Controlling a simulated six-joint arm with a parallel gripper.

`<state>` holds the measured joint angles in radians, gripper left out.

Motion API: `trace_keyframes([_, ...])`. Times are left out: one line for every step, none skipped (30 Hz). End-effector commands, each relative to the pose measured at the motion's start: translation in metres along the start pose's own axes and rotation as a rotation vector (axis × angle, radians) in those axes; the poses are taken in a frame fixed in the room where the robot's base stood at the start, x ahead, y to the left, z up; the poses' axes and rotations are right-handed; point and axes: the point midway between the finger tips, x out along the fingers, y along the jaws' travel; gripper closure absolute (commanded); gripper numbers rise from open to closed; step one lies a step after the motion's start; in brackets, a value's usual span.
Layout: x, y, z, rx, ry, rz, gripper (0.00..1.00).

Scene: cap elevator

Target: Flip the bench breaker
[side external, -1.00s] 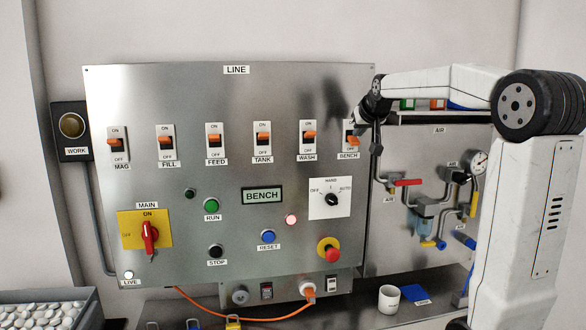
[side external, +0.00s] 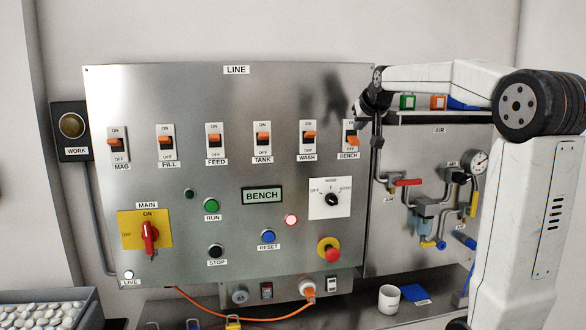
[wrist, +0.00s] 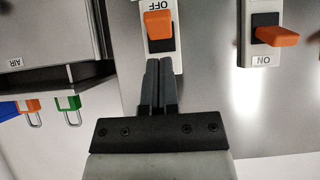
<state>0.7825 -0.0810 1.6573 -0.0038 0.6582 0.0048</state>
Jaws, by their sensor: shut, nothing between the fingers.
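The bench breaker (side external: 351,141) is the rightmost in the row of breakers on the steel panel, with a BENCH label below it. Its orange lever sits lower than the neighbouring levers, at the OFF end. In the wrist view, which is upside down, the bench breaker's lever (wrist: 158,24) lies against the OFF mark. My gripper (side external: 359,112) is at the upper right of this breaker, by the panel's right edge. In the wrist view my gripper's fingers (wrist: 158,66) are shut together and empty, over the breaker plate's ON end. They appear apart from the lever.
The WASH breaker (side external: 309,138) is just left, its lever toward ON. A BENCH display (side external: 262,196), a rotary selector (side external: 331,199) and a red stop button (side external: 329,249) lie below. A shelf with padlocks (side external: 437,102) and air piping (side external: 425,205) are to the right.

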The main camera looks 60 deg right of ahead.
Motion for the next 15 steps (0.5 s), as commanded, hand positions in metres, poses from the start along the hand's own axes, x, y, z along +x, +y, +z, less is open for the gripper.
trace_keyframes([-0.003, 0.000, 0.000, 0.000, 0.001, 0.000, 1.00])
trace_keyframes([-0.005, 0.000, 0.000, 0.000, 0.001, 0.000, 1.00])
trace_keyframes([-0.008, 0.000, 0.000, 0.000, 0.000, 0.000, 1.00])
trace_keyframes([-0.011, 0.000, 0.000, 0.000, 0.001, 0.000, 1.00])
trace_keyframes([-0.014, 0.000, -0.001, 0.000, 0.002, 0.000, 1.00])
trace_keyframes([-0.018, 0.000, -0.001, 0.000, 0.003, 0.000, 1.00])
trace_keyframes([-0.021, 0.000, -0.001, 0.000, 0.003, 0.000, 1.00])
trace_keyframes([-0.025, 0.000, 0.000, 0.000, 0.002, 0.000, 1.00])
trace_keyframes([-0.030, 0.000, -0.001, 0.000, 0.003, 0.000, 1.00])
trace_keyframes([-0.034, 0.000, -0.001, 0.000, 0.003, 0.000, 1.00])
trace_keyframes([-0.037, 0.000, -0.001, 0.000, 0.003, 0.000, 1.00])
trace_keyframes([-0.043, 0.000, -0.001, 0.000, 0.003, 0.000, 1.00])
trace_keyframes([-0.047, 0.000, -0.001, 0.000, 0.003, 0.000, 1.00])
trace_keyframes([-0.050, 0.000, 0.000, 0.000, 0.003, 0.000, 1.00])
trace_keyframes([-0.055, 0.000, 0.000, 0.000, 0.003, 0.000, 1.00])
